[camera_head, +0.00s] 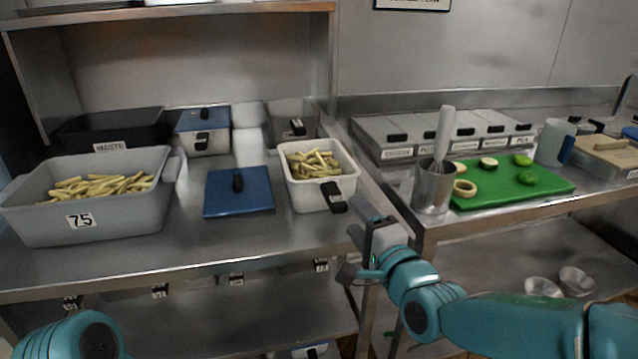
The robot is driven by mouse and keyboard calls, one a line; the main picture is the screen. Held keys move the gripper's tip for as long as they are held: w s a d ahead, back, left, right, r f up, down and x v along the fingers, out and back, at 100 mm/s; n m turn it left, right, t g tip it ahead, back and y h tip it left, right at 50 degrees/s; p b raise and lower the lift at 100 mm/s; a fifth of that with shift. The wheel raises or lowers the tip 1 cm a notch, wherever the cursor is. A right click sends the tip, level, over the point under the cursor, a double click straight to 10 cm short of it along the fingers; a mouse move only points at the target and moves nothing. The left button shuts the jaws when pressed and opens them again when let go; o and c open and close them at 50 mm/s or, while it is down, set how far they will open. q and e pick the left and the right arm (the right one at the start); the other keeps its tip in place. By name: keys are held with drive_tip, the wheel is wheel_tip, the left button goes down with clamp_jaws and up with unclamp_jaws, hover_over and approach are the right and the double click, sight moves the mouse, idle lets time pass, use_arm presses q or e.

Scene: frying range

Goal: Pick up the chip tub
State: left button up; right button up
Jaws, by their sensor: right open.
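A white tub of chips (322,192) with a black handle stands near the right end of the left steel counter. A larger grey tub (100,222) labelled 75, also holding chips, stands at the left. My right gripper (358,240) is open and empty, at the counter's front right corner, just right of and nearer than the white tub's black handle. It does not appear to touch the tub. Part of my left arm (75,338) shows at the bottom left; its gripper is out of view.
A blue lid (239,193) lies between the two chip tubs. Behind are a black waste bin (112,130) and a blue-lidded container (203,132). On the right counter stand a steel utensil pot (433,187) and a green board (512,182) with cut vegetables.

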sight(337, 190)
drive_tip(key=p+x, duration=0.1)
drive_tip(key=x, duration=0.8)
drive_tip(key=shift+w+a, duration=0.1)
drive_tip(key=shift+w, duration=0.25)
clamp_jaws()
